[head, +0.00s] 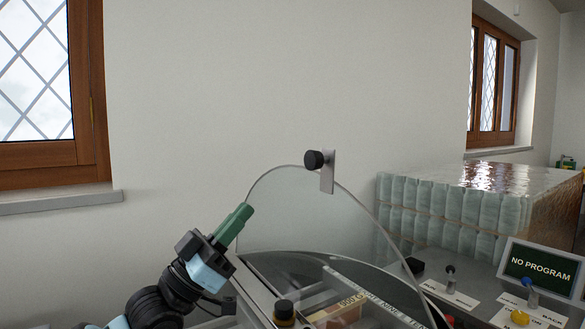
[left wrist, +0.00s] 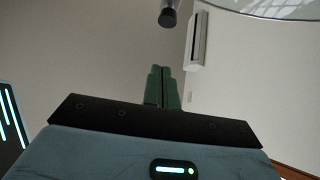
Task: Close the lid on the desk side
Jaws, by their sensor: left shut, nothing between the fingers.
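The clear, round-edged lid (head: 290,215) stands raised and tilted over the tank in the head view. A black knob (head: 314,160) on a grey metal bracket (head: 328,172) sits at its top edge. My left gripper (head: 246,210) has green fingers, shut and empty, just left of the lid's edge and below the knob. Whether it touches the lid I cannot tell. In the left wrist view the shut fingers (left wrist: 162,72) point up toward the knob (left wrist: 168,18), with a gap between. The bracket (left wrist: 196,42) and the lid's curved edge (left wrist: 262,12) show at upper right. My right gripper is not in view.
Under the lid lie a labelled rim and a dark opening. A black-topped post (head: 284,310) stands in front. At right are a control panel with switches, a "NO PROGRAM" display (head: 542,268) and a wrapped stack (head: 470,205). The wall behind is bare between two windows.

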